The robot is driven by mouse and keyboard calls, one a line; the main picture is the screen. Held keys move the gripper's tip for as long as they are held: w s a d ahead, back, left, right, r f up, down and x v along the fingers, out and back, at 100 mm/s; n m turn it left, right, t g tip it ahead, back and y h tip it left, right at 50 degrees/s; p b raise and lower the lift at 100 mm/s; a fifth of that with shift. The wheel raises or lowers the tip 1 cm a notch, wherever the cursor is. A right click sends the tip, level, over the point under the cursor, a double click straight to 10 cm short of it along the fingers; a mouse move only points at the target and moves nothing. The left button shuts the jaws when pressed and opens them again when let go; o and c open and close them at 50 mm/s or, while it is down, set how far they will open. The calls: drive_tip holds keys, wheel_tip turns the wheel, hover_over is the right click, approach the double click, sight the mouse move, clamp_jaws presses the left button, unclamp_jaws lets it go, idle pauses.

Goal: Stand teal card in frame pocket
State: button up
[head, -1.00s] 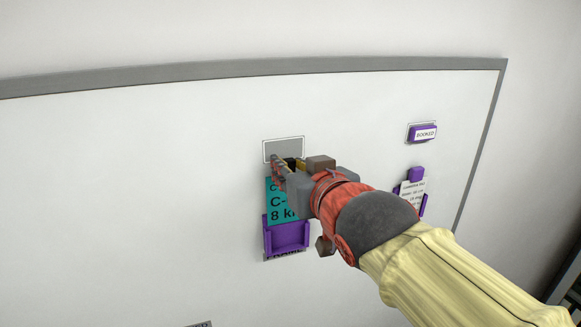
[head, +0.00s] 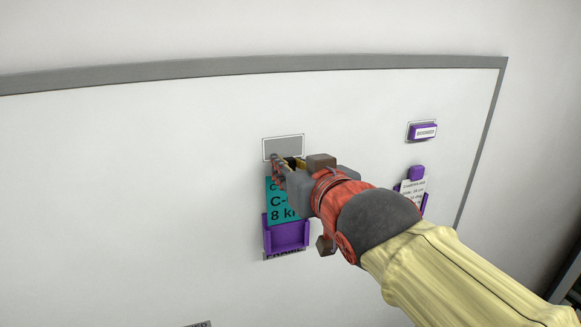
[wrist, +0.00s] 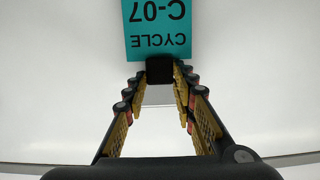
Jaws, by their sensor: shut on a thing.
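The teal card (head: 281,205) is upright against the white board, with dark print on it. It also shows in the wrist view (wrist: 157,22), its print upside down. My gripper (head: 283,167) is shut on the black tab (wrist: 160,70) at the card's top edge. The purple frame pocket (head: 286,236) is fixed to the board directly below. The card's lower end meets the pocket's upper part; I cannot tell how deep it sits behind the front. My gripper hides part of the card's upper right in the head view.
A grey outlined rectangle (head: 284,147) is on the board just above my gripper. To the right are a purple block with a white label (head: 424,132) and a purple holder with a white card (head: 412,190), partly behind my arm. The board's left side is clear.

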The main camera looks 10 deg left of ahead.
wheel_tip(320, 180, down, 7)
drive_tip(key=b, duration=0.8)
idle(3.0)
drive_tip(key=o, duration=1.2)
drive_tip(key=shift+c, duration=0.2)
drive_tip(key=shift+o, duration=1)
drive_tip(key=shift+o, duration=1.4)
drive_tip(key=b+v, duration=0.1)
drive_tip(key=v, duration=0.4)
drive_tip(key=shift+f, duration=0.1)
drive_tip(key=shift+s, duration=0.1)
